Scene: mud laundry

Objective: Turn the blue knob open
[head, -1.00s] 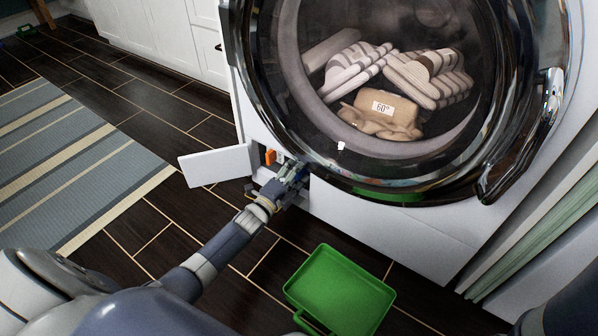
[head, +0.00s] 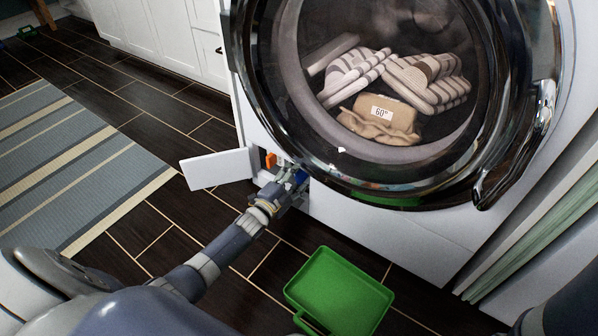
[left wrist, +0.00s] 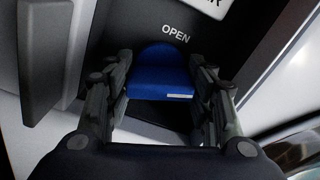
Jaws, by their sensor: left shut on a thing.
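The blue knob (left wrist: 160,75) sits in a dark recess under the word OPEN in the left wrist view. A pale mark shows on its near right edge. My left gripper (left wrist: 160,95) has one finger on each side of the knob and is shut on it. In the head view my left gripper (head: 292,184) reaches into the small opening at the washer's lower left, and a bit of the blue knob (head: 301,178) shows there. My right gripper is not in view.
The small white flap (head: 217,168) stands open left of the recess. An orange part (head: 271,160) is inside it. The washer's round glass door (head: 400,100) overhangs the gripper, with laundry behind it. A green tray (head: 338,290) lies on the floor to the right of my arm.

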